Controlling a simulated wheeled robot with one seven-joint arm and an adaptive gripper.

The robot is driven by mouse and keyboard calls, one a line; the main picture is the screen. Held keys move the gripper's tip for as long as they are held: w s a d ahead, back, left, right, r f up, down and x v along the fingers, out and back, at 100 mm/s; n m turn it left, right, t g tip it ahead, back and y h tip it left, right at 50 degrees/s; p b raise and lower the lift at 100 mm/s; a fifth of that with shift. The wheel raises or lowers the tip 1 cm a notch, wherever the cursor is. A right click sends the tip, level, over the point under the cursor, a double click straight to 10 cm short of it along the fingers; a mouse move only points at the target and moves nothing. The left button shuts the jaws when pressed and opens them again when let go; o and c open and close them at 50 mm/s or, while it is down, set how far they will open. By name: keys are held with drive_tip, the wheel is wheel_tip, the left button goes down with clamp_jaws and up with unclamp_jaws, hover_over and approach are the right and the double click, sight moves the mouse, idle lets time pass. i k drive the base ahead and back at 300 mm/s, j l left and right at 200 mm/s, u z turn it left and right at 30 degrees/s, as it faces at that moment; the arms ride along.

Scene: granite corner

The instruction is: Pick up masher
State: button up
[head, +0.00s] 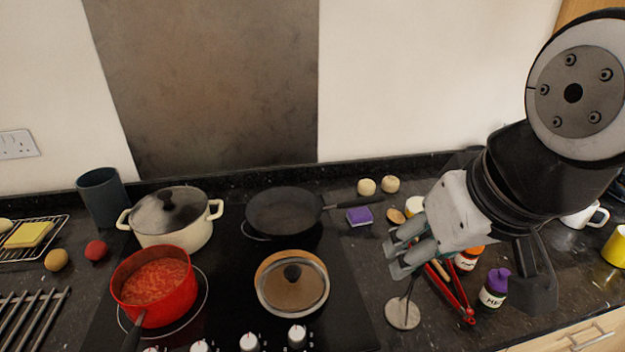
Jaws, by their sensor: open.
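A pale round disc with a thin metal stem, which looks like the masher (402,314), is on the dark countertop right of the hob. Its stem rises from the disc toward my gripper. My gripper (398,254) is open, with its fingers pointing left and down, above and just behind the disc in the picture. The upper part of the stem and any handle are hidden by the fingers or gripper body. I cannot tell whether the fingers touch it.
A purple sponge (359,216) lies behind. On the hob are a red pot (153,284), a cream pot (171,218), a black frying pan (284,212) and a lidded pan (292,284).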

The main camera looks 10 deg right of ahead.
sight(402, 314)
drive_tip(key=k+l+u, duration=0.1)
drive_tip(key=k+u, duration=0.15)
drive_tip(key=k, duration=0.3)
drive_tip(key=k+u, duration=0.3)
drive_tip(key=k, duration=0.3)
